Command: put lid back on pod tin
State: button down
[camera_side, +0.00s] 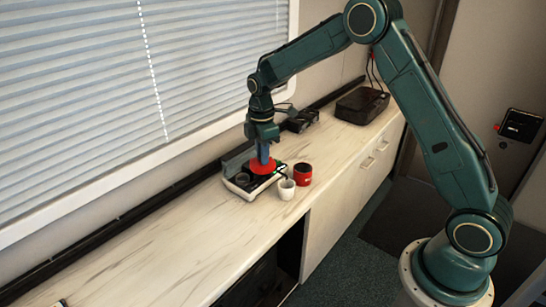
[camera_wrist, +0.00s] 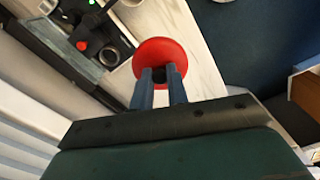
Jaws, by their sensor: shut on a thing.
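My gripper (camera_side: 263,158) points straight down and is shut on the round red lid (camera_side: 262,168). In the side view the lid appears over the dark tray of the appliance at the window side of the counter; its exact height above it is hard to tell. In the wrist view my gripper's blue fingers (camera_wrist: 160,78) hold the red lid (camera_wrist: 158,52) at a dark knob in its middle. The red pod tin (camera_side: 302,177) stands upright on the counter to the right of the lid, its dark top opening showing. I do not see the tin in the wrist view.
A white cup (camera_side: 287,193) stands close beside the tin, near the counter's front edge. The dark appliance (camera_side: 247,190) lies below the lid. A black box (camera_side: 362,105) and a dark device (camera_side: 301,121) sit farther back. The counter (camera_side: 150,235) is bare at left.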

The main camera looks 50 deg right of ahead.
jog(key=shift+d, duration=0.15)
jog(key=d+f, duration=0.3)
jog(key=d, duration=0.7)
jog(key=d+f, duration=0.3)
jog(key=d, duration=0.7)
jog(key=shift+s+d+f, duration=0.2)
jog(key=shift+s+d, duration=0.05)
jog(key=shift+d, duration=0.15)
jog(key=shift+f, duration=0.1)
jog(key=shift+f, duration=3.05)
jog(key=shift+f, duration=0.2)
